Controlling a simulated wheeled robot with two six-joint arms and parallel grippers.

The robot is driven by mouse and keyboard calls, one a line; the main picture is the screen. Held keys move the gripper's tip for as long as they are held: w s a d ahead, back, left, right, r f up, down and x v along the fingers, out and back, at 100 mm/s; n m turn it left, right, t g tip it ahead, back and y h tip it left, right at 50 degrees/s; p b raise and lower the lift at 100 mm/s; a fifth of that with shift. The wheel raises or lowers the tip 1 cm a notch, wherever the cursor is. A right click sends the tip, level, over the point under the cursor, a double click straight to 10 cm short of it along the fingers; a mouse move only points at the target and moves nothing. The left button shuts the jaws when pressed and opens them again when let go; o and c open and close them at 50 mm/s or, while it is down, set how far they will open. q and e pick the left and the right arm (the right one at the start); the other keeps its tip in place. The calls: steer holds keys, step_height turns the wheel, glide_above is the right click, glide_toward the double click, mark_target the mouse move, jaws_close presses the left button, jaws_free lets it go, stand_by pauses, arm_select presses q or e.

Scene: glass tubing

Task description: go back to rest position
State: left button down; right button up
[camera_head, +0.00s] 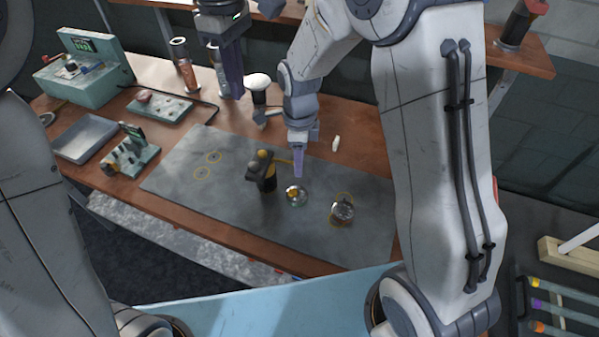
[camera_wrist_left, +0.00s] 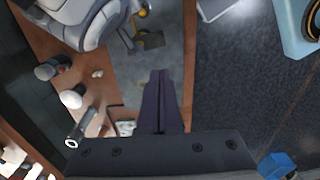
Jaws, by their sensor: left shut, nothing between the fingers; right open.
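My left gripper (camera_head: 236,94) hangs over the far part of the bench with its purple fingers pointing down. It also shows in the left wrist view (camera_wrist_left: 160,85), where the two fingers are pressed together with nothing between them. My right gripper (camera_head: 299,172) points down over the grey mat (camera_head: 225,170), just above and beside a small round glass piece (camera_head: 296,198). It is open, and I see nothing held in it; its finger gap is hard to make out from this angle.
A black stand with a yellow knob (camera_head: 264,172) is left of my right gripper. A second round glass piece (camera_head: 342,213) lies to the right. A teal instrument (camera_head: 80,72), a tray (camera_head: 83,137) and cylinders (camera_head: 184,62) stand left and behind. The mat's left part is clear.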

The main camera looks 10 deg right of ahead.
steer(key=shift+r, duration=2.4)
